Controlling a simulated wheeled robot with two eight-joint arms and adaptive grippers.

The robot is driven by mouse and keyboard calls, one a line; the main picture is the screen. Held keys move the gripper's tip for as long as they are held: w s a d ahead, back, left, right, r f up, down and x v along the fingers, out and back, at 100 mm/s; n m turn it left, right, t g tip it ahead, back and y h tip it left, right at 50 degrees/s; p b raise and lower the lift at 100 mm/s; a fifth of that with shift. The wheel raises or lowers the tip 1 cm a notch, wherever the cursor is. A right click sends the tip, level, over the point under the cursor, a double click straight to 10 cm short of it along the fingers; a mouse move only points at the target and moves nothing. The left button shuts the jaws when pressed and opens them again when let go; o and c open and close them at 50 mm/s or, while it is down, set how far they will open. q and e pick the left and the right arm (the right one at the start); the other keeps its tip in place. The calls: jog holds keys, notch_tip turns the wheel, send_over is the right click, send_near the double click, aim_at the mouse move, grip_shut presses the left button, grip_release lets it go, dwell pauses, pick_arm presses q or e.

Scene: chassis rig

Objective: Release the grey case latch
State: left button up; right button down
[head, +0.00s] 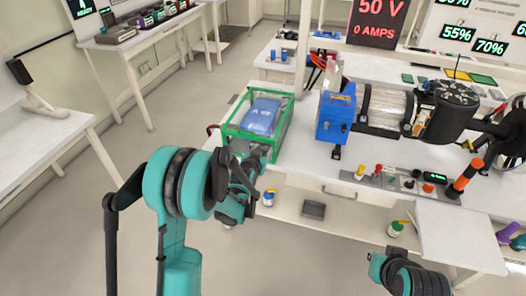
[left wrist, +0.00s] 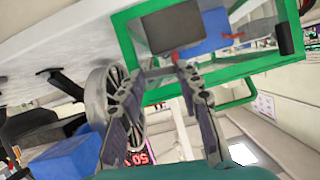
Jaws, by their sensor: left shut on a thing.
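The case (head: 287,127) is a clear box with a green frame on the near left of the bench, with a blue packet (head: 262,115) inside. In the left wrist view its green frame (left wrist: 122,40) fills the upper part. My left gripper (head: 252,152) is at the case's near side and partly hides it. In the left wrist view my left gripper (left wrist: 160,74) has its fingertips at the frame's edge, shut on a small grey part, which appears to be the latch. The latch is mostly hidden by the fingers.
A blue block (head: 336,115) with a clear cylinder (head: 385,105) stands right of the case. Small knobs and an orange-black post (head: 464,178) line the bench front. A lower shelf (head: 330,212) holds a grey tray (head: 313,210). The floor at left is clear.

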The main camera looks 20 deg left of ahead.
pick_arm(q)
jog(key=shift+n+h, duration=0.3)
jog(key=shift+n, duration=0.2)
jog(key=o, duration=1.2)
jog(key=shift+c, duration=0.2)
jog(key=v, duration=1.2)
jog(key=shift+a, duration=0.15)
